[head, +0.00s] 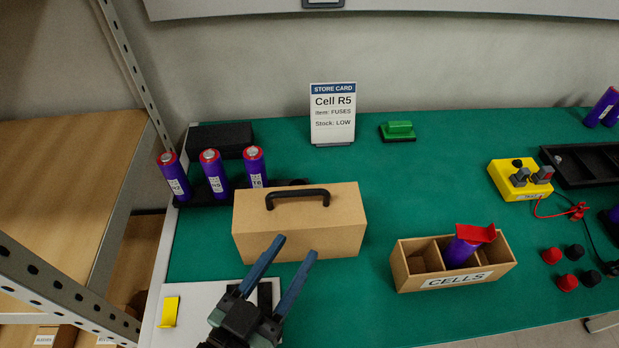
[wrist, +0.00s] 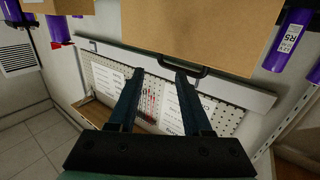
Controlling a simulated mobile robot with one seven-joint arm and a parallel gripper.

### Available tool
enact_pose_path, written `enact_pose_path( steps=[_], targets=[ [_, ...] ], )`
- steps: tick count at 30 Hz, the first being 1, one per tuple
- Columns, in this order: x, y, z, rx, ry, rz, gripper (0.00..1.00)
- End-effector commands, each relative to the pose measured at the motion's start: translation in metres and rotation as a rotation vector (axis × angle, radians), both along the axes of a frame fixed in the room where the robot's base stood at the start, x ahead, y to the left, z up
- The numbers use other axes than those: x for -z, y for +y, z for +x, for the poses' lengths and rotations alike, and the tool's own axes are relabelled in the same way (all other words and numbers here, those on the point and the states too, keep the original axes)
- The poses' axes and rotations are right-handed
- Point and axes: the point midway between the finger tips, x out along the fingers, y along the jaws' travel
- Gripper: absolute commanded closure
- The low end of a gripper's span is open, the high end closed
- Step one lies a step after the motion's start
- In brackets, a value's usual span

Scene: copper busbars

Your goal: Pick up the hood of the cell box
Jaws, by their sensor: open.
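The hood is a tan box-shaped cover (head: 340,229) with a black arched handle (head: 298,192) on top, standing on the green bench. The cell box (head: 407,273), labelled CELLS, stands to its right. It holds a purple cell (head: 460,252) with a red piece on top; other compartments look empty. My gripper (head: 295,246) is open and empty, its fingers overlapping the hood's lower front in the head view. In the wrist view the tan hood (wrist: 195,30) fills the top, with its handle (wrist: 190,66) by the right fingertip. I cannot tell whether they touch.
Several purple cells (head: 214,174) stand in a black rack behind the hood's left side. A store card (head: 332,113) and green block (head: 397,131) stand at the back. A yellow tester (head: 518,184) and loose caps (head: 566,282) are at right. Open green surface lies behind the cell box.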

Motion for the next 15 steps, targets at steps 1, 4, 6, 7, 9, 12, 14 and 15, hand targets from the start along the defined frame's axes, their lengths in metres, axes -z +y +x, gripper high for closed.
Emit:
enact_pose_path(
  steps=[1,4,6,7,9,12,14,15],
  targets=[
    [-0.002,0.002,-0.008,0.002,0.004,-0.011,0.51],
    [-0.001,0.002,-0.013,0.009,-0.006,-0.021,0.51],
    [-0.001,-0.002,-0.009,0.011,-0.009,-0.024,0.51],
    [0.0,-0.004,-0.005,0.012,-0.009,-0.024,0.51],
    [-0.001,-0.013,0.006,0.014,-0.012,-0.024,0.51],
    [-0.001,-0.023,0.023,0.013,-0.012,-0.024,0.51],
    [-0.001,-0.029,0.032,0.013,-0.011,-0.024,0.51],
    [-0.001,-0.031,0.037,0.011,-0.011,-0.024,0.51]
  ],
)
